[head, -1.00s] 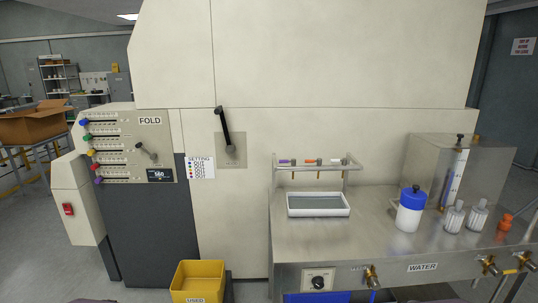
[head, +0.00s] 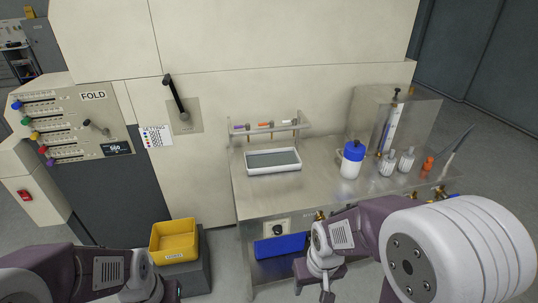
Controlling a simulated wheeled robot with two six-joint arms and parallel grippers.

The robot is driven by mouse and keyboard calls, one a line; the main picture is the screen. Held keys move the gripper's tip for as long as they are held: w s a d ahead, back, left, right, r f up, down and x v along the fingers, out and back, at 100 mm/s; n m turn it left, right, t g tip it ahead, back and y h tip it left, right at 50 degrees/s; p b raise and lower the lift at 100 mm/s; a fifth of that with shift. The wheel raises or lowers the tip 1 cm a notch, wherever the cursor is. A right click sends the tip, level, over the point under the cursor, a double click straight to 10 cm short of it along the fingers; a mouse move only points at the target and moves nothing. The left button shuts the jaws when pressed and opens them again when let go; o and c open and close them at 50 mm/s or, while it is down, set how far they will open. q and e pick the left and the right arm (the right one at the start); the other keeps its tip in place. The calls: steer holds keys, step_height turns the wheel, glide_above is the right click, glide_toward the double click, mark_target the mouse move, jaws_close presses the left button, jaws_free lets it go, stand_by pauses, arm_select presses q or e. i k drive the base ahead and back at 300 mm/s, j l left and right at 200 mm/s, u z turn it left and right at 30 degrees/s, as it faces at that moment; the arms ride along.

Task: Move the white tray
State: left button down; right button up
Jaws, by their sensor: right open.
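The white tray (head: 274,171) is a shallow rectangle with a grey inside. It sits flat on the steel bench (head: 310,185), in front of a small rack (head: 268,129). My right gripper (head: 326,290) is open, low in front of the bench, well apart from the tray. My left gripper (head: 170,291) is at the bottom edge beside the yellow bin, mostly cut off, so its jaws cannot be made out.
A white jug with a blue lid (head: 352,160), ribbed bottles (head: 387,165) and an orange item (head: 428,163) stand right of the tray. A yellow bin (head: 174,255) stands low at left. A blue bin (head: 280,247) is under the bench. The bench front is clear.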

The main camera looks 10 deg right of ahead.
mark_target(284, 159)
steer(key=i+l, duration=0.1)
steer(key=i, duration=1.1)
